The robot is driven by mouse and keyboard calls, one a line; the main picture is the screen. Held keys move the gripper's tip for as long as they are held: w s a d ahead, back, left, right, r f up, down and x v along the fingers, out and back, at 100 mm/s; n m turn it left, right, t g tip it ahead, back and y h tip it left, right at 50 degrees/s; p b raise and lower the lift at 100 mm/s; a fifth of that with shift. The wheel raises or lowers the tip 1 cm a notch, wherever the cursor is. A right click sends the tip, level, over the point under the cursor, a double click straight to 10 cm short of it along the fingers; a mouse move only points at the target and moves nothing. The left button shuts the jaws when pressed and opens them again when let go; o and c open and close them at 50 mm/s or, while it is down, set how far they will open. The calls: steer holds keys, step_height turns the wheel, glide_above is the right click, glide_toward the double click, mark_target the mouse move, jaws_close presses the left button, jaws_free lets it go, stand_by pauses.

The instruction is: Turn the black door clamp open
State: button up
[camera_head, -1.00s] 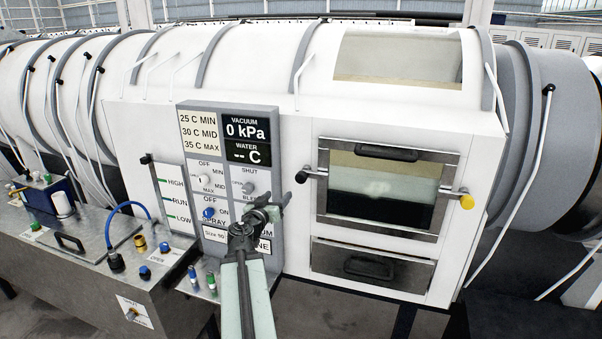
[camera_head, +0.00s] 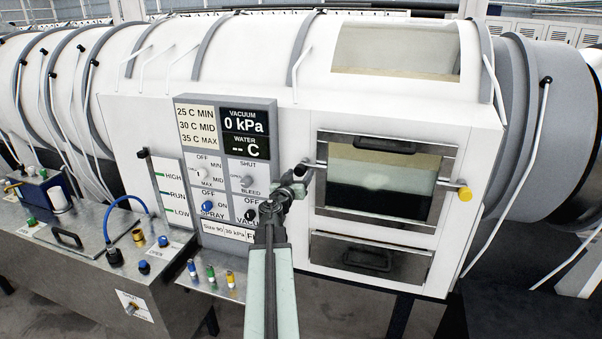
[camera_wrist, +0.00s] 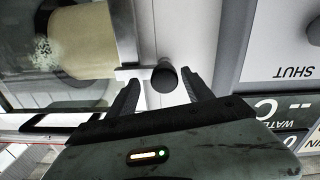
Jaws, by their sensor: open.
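The black door clamp is a round black knob (camera_wrist: 165,77) on a short metal arm (camera_wrist: 130,74) at the window door's edge. In the head view its metal arm (camera_head: 317,164) shows at the door's left side, while the knob is hard to tell from my gripper (camera_head: 295,183). In the wrist view my gripper (camera_wrist: 161,84) is open, with one finger on each side of the knob. I cannot tell whether either finger touches it. The window door (camera_head: 325,212) is closed in its frame.
A yellow-knobbed clamp (camera_head: 464,194) is at the door's right side. A drawer-like panel (camera_head: 330,252) with a black handle lies below. The control panel (camera_head: 226,185) with dials stands close to the left of my gripper. A metal bench (camera_head: 90,262) with fittings is at lower left.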

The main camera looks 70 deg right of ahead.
steer(key=shift+w+d, duration=0.15)
steer(key=shift+d, duration=0.6)
steer(key=shift+w+d, duration=0.15)
steer(key=shift+d, duration=0.05)
steer(key=shift+c, duration=0.3)
